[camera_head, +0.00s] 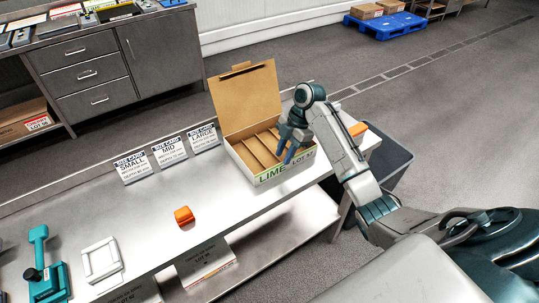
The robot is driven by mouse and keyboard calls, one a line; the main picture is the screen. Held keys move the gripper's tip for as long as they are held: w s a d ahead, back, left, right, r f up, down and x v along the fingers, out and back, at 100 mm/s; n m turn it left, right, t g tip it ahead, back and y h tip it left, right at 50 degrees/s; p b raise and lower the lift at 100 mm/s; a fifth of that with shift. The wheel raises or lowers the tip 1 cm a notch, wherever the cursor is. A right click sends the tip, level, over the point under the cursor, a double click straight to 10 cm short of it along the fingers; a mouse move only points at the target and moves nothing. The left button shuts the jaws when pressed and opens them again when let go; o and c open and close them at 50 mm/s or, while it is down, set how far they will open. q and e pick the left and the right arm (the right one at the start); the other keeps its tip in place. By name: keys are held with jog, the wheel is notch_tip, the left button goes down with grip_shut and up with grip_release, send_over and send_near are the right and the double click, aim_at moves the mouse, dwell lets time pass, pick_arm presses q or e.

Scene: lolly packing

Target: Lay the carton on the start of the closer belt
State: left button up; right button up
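The carton (272,177) stands at the right end of a steel table, with its brown lid raised at the back. Its front carries a green and white label reading LIME and a lot number. Brown dividers run inside it, and I see no lollies between them. My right gripper (286,152) points down at the carton's right part, over its opening. I cannot tell whether its fingers touch the carton or are shut on anything. My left gripper is out of view. No closer belt can be made out.
Three size cards (168,152) stand along the table's back edge. An orange block (184,216), a white frame (101,260) and a teal tool (46,268) lie to the left. A dark bin (389,160) stands past the table's right end. The table between orange block and carton is clear.

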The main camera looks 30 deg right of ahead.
aim_at(281, 165)
jog(key=shift+a+f, duration=0.15)
jog(key=shift+f, duration=0.2)
jog(key=p+x, duration=0.2)
jog(key=x, duration=0.1)
jog(key=p+x, duration=0.1)
jog(key=shift+d+f, duration=0.25)
jog(key=shift+a+f, duration=0.1)
jog(key=shift+f, duration=0.15)
grip_shut()
